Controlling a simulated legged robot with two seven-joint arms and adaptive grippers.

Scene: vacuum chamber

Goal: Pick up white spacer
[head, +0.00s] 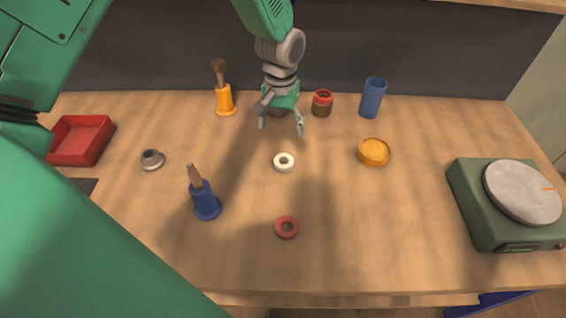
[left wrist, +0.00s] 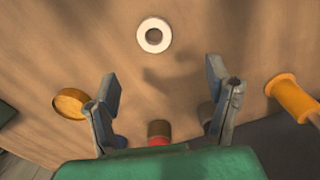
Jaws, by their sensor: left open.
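The white spacer (head: 284,162) is a small ring with a hole, lying flat near the middle of the wooden table. It also shows in the left wrist view (left wrist: 154,35), at the top, beyond the fingertips. My left gripper (head: 282,125) is open and empty, above the table and on the far side of the spacer, apart from it. Its two fingers (left wrist: 164,85) stand wide apart in the left wrist view. My right gripper is not in view.
A grey part (head: 152,160) and red tray (head: 81,140) are left. An orange holder (head: 225,103), red-topped jar (head: 322,103) and blue cup (head: 373,98) stand behind. An orange dish (head: 374,152) and green device (head: 478,216) are right.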

